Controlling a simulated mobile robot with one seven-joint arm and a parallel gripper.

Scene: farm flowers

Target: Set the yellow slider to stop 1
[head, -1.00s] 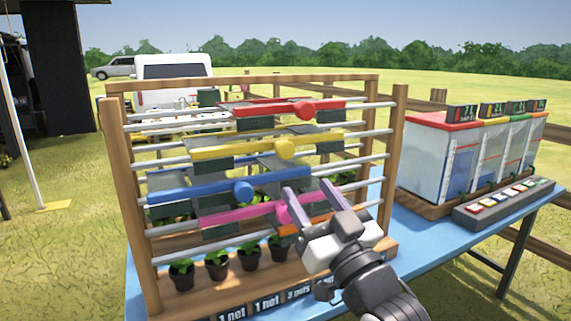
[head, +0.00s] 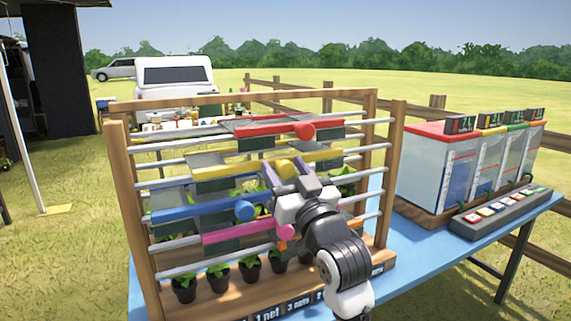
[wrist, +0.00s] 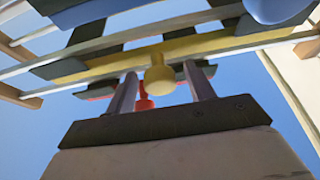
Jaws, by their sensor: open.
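The yellow slider (head: 222,171) is a long yellow bar with a round knob, on the second level from the top of a wooden rack. In the head view, my gripper (head: 285,174) reaches up to its knob from the front right and partly covers it. In the wrist view, the yellow knob (wrist: 158,79) shows between my two open fingers (wrist: 161,92), with gaps on both sides. The yellow bar (wrist: 85,74) runs across beyond the fingertips. Any stop marks for the slider cannot be made out.
A red slider (head: 270,131) sits above, a blue slider (head: 200,211) and a pink slider (head: 235,232) below. Potted plants (head: 220,277) stand at the rack's foot. Tanks (head: 425,170) and a button panel (head: 490,213) stand to the right on the blue table (head: 415,243).

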